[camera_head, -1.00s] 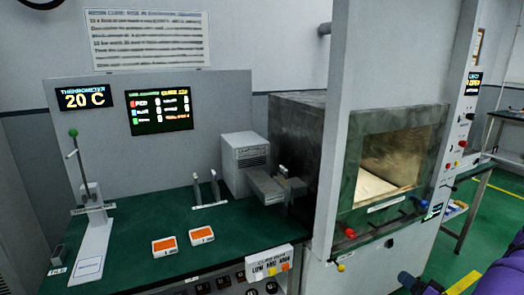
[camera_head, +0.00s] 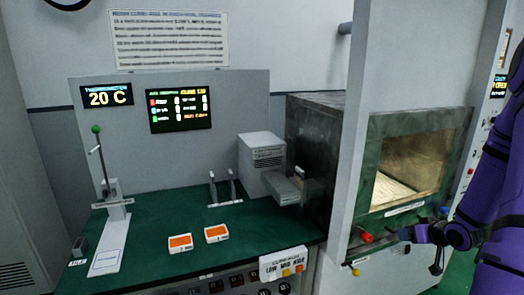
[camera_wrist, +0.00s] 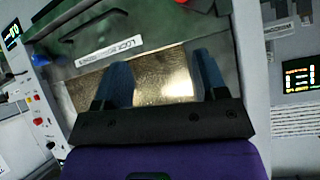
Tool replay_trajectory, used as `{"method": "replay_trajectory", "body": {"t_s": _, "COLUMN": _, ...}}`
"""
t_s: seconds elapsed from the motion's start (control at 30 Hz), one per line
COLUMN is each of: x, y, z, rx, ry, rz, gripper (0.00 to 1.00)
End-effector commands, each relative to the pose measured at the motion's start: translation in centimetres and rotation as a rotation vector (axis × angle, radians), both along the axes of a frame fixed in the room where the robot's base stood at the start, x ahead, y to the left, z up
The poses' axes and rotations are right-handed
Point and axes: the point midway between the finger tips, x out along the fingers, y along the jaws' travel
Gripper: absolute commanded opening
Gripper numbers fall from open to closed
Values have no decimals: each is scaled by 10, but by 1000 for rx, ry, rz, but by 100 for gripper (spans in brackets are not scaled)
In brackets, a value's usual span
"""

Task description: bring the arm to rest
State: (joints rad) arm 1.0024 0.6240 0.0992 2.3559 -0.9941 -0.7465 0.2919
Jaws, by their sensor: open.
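My purple arm comes in from the right edge in the head view. My gripper (camera_head: 408,234) points left in front of the lower part of the microwave's green front (camera_head: 383,209). In the wrist view my gripper (camera_wrist: 160,64) has its two blue fingers spread wide apart, with nothing between them. The microwave's lit window (camera_wrist: 160,85) shows behind the fingers, tilted and upside down. Whether a fingertip touches the front cannot be told.
A red knob (camera_head: 367,238) and a blue knob (camera_head: 445,211) stick out of the microwave front near my gripper. A grey pillar (camera_head: 375,75) stands to the left. The green bench (camera_head: 150,235) holds two orange-topped blocks (camera_head: 216,234), a stand (camera_head: 112,205) and a grey box (camera_head: 262,158).

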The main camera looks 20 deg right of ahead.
Motion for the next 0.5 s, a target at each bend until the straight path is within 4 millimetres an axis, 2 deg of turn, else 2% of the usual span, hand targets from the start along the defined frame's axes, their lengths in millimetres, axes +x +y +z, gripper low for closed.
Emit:
{"method": "replay_trajectory", "body": {"t_s": 0.03, "x": 8, "y": 5, "z": 17, "rx": -42, "ry": 22, "rz": 5, "gripper": 66}}
{"method": "replay_trajectory", "body": {"t_s": 0.2, "x": 22, "y": 22, "z": 65, "rx": -155, "ry": 105, "rz": -10, "gripper": 66}}
{"method": "replay_trajectory", "body": {"t_s": 0.37, "x": 28, "y": 45, "z": 111, "rx": -239, "ry": 167, "rz": -33, "gripper": 66}}
{"method": "replay_trajectory", "body": {"t_s": 0.5, "x": 27, "y": 71, "z": 151, "rx": -291, "ry": 211, "rz": -53, "gripper": 66}}
